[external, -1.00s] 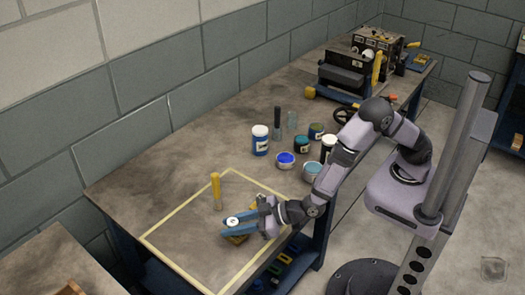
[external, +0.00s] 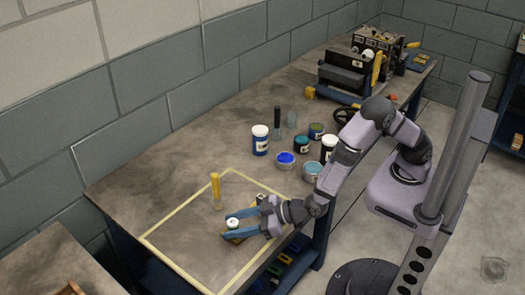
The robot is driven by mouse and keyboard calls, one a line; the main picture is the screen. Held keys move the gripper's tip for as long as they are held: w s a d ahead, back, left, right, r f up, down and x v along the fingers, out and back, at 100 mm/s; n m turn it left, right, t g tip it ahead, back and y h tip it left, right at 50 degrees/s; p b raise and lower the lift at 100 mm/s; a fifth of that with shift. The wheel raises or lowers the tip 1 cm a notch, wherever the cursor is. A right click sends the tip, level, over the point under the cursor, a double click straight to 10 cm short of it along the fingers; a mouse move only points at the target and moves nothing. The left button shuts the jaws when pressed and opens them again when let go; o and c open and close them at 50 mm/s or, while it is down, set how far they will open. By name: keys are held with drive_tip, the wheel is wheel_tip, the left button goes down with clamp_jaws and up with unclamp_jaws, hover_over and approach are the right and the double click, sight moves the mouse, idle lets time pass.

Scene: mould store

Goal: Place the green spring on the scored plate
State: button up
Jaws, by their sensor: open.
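My gripper (external: 227,227) has blue fingers and is open, low over the taped area at the near end of the bench. A small white-topped round item (external: 232,222) shows between its fingers; I cannot tell whether they touch it. A yellowish block-like thing (external: 236,240) shows partly beneath the fingers, mostly hidden. I cannot make out a green spring or a scored plate at this size; the gripper may hide them.
Yellow tape (external: 185,205) outlines a rectangle on the bench (external: 150,185). Several jars and tins, including a blue jar (external: 260,140), stand farther back. The left part of the rectangle is clear.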

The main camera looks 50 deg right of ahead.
drive_tip(key=v, duration=1.1)
drive_tip(key=shift+s+d, duration=0.15)
drive_tip(key=shift+d, duration=0.05)
drive_tip(key=shift+w, duration=0.55)
drive_tip(key=w+d+r+m+g+h+p, duration=0.1)
drive_tip(key=w+d+g+h, duration=0.2)
drive_tip(key=d, duration=0.6)
drive_tip(key=w+d+r+m+g, duration=0.1)
drive_tip(key=w+d+g, duration=0.25)
drive_tip(key=d, duration=0.65)
drive_tip(key=s+d+m+g+h+p, duration=0.1)
drive_tip(key=s+d, duration=0.2)
drive_tip(key=d, duration=0.3)
drive_tip(key=s+d+r+m+g+h, duration=0.1)
drive_tip(key=s+d+g, duration=0.1)
drive_tip(key=d, duration=0.4)
drive_tip(key=s+d+m+g+p, duration=0.1)
drive_tip(key=s+d, duration=0.2)
drive_tip(key=d, duration=0.3)
drive_tip(key=s+d+f+m+h+b, duration=0.2)
drive_tip(key=s+d+f+h+b, duration=0.15)
drive_tip(key=d+f, duration=0.4)
wheel_tip(320, 180, up, 16)
drive_tip(key=a+p, duration=0.1)
drive_tip(key=p, duration=1.6)
drive_tip(key=shift+a+y, duration=0.15)
drive_tip(key=shift+y, duration=0.3)
